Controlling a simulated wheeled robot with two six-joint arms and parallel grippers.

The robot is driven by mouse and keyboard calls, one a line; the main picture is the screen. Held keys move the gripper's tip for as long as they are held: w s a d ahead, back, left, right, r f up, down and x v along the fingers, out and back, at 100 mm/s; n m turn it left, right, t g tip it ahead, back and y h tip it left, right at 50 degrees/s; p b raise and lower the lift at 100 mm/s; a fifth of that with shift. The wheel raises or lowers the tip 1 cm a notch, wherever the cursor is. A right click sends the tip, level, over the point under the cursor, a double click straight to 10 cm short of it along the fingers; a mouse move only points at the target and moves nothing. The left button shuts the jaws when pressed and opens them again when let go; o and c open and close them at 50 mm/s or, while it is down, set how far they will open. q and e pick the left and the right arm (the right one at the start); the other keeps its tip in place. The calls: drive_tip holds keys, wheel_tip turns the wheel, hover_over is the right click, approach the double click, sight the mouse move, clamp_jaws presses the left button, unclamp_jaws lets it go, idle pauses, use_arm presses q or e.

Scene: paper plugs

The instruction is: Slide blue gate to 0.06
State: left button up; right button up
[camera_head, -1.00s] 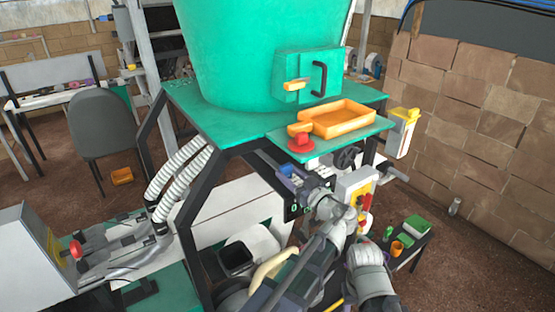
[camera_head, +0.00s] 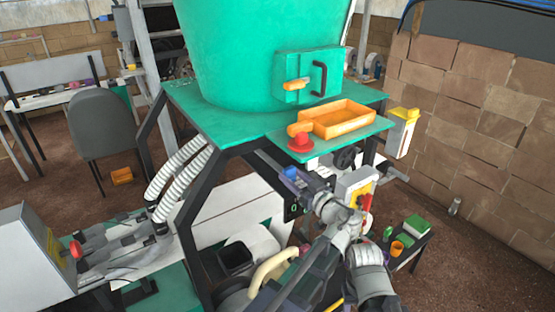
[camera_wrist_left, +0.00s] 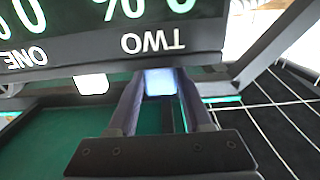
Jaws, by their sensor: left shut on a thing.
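The blue gate's knob (camera_wrist_left: 160,82) sits between the two fingers of my left gripper (camera_wrist_left: 160,88) in the left wrist view, looking pale blue and bright. The gripper is shut on it. In the head view the blue knob (camera_head: 290,172) shows at the tip of my left gripper (camera_head: 297,178), under the green shelf. A dark display panel (camera_wrist_left: 120,40) with upside-down labels ONE and TWO and green digits lies just above the knob in the wrist view; its full readings are cut off. My right gripper is not in view.
A second, white knob (camera_wrist_left: 90,84) is beside the blue one under label ONE. The green shelf (camera_head: 340,143) with an orange tray (camera_head: 345,120) and red button (camera_head: 301,142) overhangs the gripper. A grey control box (camera_head: 352,186) stands close on the right.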

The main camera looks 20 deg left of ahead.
use_arm(q)
drive_tip(key=shift+s, duration=0.15)
idle(0.6)
drive_tip(key=o, duration=1.3)
drive_tip(key=shift+d, duration=0.1)
drive_tip(key=shift+c, duration=0.2)
